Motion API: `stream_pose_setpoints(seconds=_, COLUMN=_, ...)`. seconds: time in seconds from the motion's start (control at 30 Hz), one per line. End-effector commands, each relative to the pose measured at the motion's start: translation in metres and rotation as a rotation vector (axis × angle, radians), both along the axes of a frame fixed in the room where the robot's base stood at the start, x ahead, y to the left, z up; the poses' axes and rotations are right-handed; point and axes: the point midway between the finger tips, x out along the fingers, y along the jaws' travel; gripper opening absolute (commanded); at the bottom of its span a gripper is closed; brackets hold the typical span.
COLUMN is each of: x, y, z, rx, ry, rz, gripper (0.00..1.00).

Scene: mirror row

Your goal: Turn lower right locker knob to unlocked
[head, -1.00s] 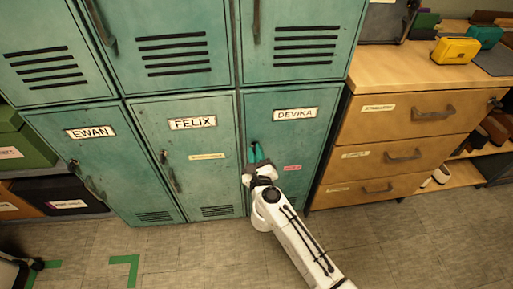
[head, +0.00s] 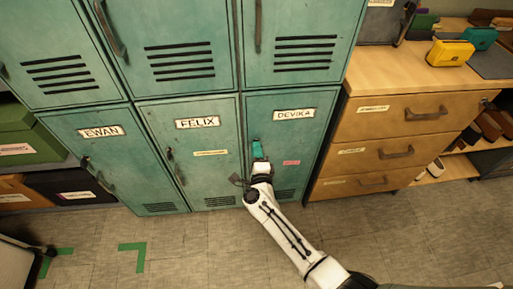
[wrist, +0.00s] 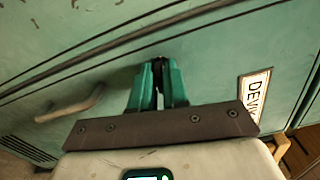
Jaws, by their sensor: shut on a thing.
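The lower right locker (head: 305,137) is teal, with a DEVIKA label (head: 294,114) and a small pink tag; its door is closed. My gripper (head: 257,146) is at the left side of this door, below and left of the label. In the wrist view, my gripper's two teal fingers (wrist: 157,80) point at the door and are shut on the dark locker knob (wrist: 158,66). The fingers hide most of the knob, so I cannot tell which way it is turned.
The FELIX locker (head: 207,140) with its handle is just left, and the EWAN locker (head: 110,150) is beyond it. A wooden drawer unit (head: 370,158) stands close on the right. The floor in front is clear, with green tape marks (head: 132,249).

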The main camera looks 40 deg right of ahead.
Motion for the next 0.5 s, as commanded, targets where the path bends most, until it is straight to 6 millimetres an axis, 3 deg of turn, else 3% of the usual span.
stream_pose_setpoints(seconds=0.5, x=0.0002, y=0.0013, z=-0.0014, rx=-0.153, ry=0.090, rz=0.003, gripper=0.00)
